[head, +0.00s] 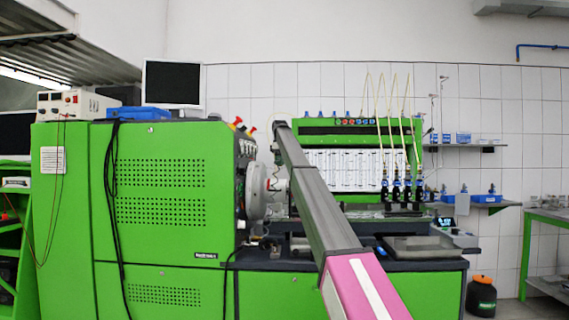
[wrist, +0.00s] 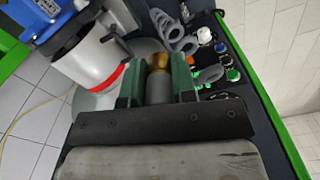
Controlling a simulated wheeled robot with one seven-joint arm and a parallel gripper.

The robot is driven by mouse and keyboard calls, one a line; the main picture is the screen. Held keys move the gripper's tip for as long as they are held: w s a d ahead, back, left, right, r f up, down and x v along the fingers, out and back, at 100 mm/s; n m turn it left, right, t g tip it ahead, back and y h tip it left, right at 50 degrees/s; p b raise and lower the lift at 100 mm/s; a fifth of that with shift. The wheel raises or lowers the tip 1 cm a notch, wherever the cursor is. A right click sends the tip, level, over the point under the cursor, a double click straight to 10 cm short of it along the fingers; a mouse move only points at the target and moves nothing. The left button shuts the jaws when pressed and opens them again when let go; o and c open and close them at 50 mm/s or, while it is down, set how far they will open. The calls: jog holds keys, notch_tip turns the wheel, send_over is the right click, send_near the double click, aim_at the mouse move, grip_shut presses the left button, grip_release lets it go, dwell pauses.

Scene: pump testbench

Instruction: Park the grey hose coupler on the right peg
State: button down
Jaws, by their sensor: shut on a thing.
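In the wrist view, my gripper (wrist: 158,72) has two green fingers, shut on the grey hose coupler (wrist: 159,90). The coupler is a grey cylinder with a brass-coloured end pointing away from the palm. Several grey loop- or peg-like shapes (wrist: 183,45) stand just beyond and to the right of the fingers; I cannot tell which is the right peg. In the head view my arm reaches toward the bench's middle, and its own links hide the gripper and the coupler.
In the wrist view, a white cylinder with a red ring (wrist: 98,62) and a blue housing (wrist: 62,30) lie close left of the fingers. A dark panel with several coloured knobs (wrist: 222,70) is at right. In the head view, a green cabinet (head: 165,190) stands left and a grey tray (head: 422,248) right.

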jog(key=shift+a, duration=0.8)
jog(key=f, duration=3.8)
jog(key=shift+w+f, duration=0.1)
jog(key=shift+w, duration=0.2)
jog(key=shift+f, duration=1.25)
jog(key=shift+c, duration=2.3)
grip_release()
jog(key=shift+r, duration=0.15)
